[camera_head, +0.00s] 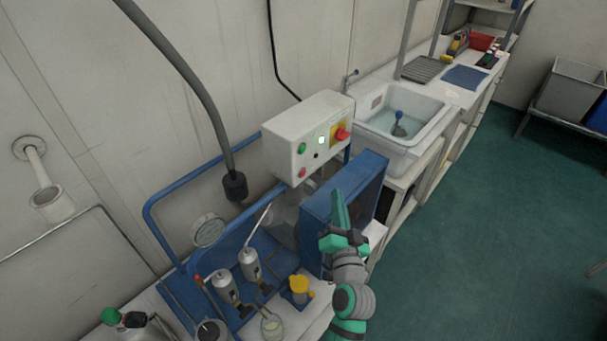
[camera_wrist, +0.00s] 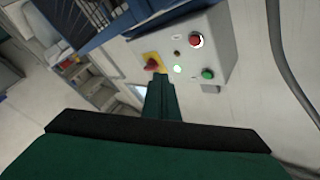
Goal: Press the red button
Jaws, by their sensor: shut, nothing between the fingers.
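The red button (camera_head: 302,172) is on the front of a white control box (camera_head: 277,152), low at its left end, below a green button (camera_head: 302,148). In the tilted wrist view, the red button (camera_wrist: 195,40) sits in a pale ring near the box's upper edge, with the green button (camera_wrist: 208,74) below it. My teal gripper (camera_head: 337,195) is shut and empty, pointing up in front of the box, to the right of the red button. In the wrist view, my gripper's fingertips (camera_wrist: 161,80) are apart from the button, lower and to its left.
A red knob on a yellow plate (camera_head: 342,133) and a lit green lamp (camera_head: 321,140) share the box. A blue cabinet (camera_head: 340,205) stands below it, close to my gripper. A hanging hose (camera_head: 235,185), gauge (camera_head: 207,230) and valves are left. A sink (camera_head: 400,115) is behind right.

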